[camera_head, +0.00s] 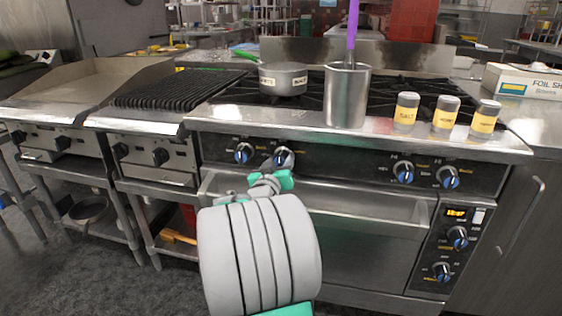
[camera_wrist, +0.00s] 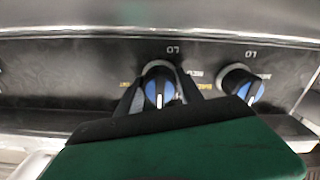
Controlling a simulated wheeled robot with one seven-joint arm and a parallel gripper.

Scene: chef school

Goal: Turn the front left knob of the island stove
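The stove's front panel has a pair of black knobs with blue marks on its left half. The far-left knob (camera_head: 243,152) stands clear of my gripper. The knob to its right (camera_head: 283,157) is where my gripper (camera_head: 277,169) reaches. In the wrist view, the two fingers of my gripper (camera_wrist: 160,97) stand on either side of one knob (camera_wrist: 159,87), with its white pointer line showing between them. They look spread around it; contact is not clear. The other knob (camera_wrist: 241,84) shows to the right there, outside the fingers. Which burners the knobs serve cannot be read.
Two more knobs (camera_head: 403,172) sit on the panel's right half. An oven handle (camera_head: 340,216) runs below. A steel pot (camera_head: 347,97) with a purple handle, a saucepan (camera_head: 283,79) and labelled shakers (camera_head: 445,114) stand on top. A grill (camera_head: 172,86) is at left.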

